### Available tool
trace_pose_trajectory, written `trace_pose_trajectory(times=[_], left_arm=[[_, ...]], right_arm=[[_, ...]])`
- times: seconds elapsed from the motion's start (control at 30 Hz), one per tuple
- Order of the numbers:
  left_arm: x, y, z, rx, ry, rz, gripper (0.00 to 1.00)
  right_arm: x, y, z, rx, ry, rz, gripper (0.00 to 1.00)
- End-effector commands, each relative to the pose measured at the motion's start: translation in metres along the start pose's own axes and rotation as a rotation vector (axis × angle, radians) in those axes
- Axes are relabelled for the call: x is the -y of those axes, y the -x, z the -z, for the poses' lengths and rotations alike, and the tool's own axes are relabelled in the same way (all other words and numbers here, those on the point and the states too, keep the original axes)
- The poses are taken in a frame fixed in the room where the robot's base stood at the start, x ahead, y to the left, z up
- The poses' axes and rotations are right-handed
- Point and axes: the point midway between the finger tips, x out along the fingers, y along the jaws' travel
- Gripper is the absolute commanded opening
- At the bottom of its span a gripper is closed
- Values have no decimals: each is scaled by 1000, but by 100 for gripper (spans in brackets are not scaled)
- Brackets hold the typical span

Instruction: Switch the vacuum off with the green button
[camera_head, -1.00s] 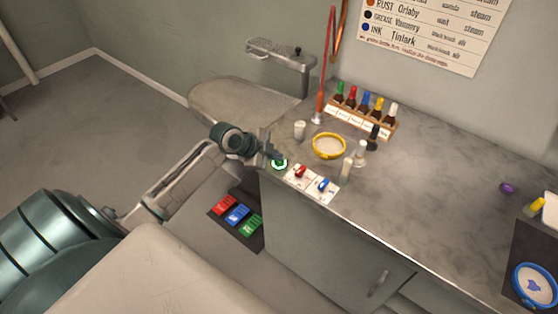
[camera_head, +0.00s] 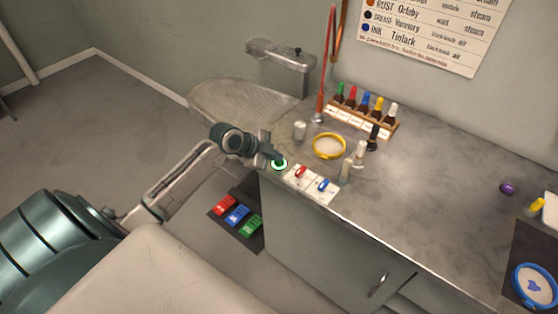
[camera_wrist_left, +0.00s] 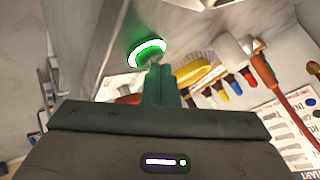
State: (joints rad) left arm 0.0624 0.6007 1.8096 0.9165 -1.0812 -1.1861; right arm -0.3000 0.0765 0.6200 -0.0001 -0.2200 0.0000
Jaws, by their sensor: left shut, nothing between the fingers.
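The green button (camera_head: 280,165) with a glowing white-green ring sits near the counter's front left corner. It also shows in the left wrist view (camera_wrist_left: 147,52), just beyond my fingertips. My left gripper (camera_head: 277,159) is shut and empty, its fingertips over the button. In the left wrist view the shut fingers (camera_wrist_left: 160,70) reach the ring's lower edge and look at or very close to it. I cannot tell for sure whether they touch it. My right gripper is not in view.
Red (camera_head: 300,171) and blue (camera_head: 323,185) switches on white plates lie right of the button. A yellow-rimmed dish (camera_head: 329,146), small bottles and a rack of coloured bottles (camera_head: 362,114) stand behind. The red, blue and green pedals (camera_head: 238,214) lie on the floor below.

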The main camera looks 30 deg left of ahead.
Motion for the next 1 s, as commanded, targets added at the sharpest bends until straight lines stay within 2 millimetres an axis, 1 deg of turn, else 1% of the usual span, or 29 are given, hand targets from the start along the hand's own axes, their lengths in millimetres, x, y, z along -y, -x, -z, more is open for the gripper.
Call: trace_pose_trajectory(times=[0.47,0.73,1.0], left_arm=[[0,0,0,0,0,0,0],[-5,-6,-5,0,0,-1,0],[-6,-7,-6,2,1,-3,0]], right_arm=[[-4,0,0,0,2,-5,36],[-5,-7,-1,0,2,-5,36],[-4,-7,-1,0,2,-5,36]])
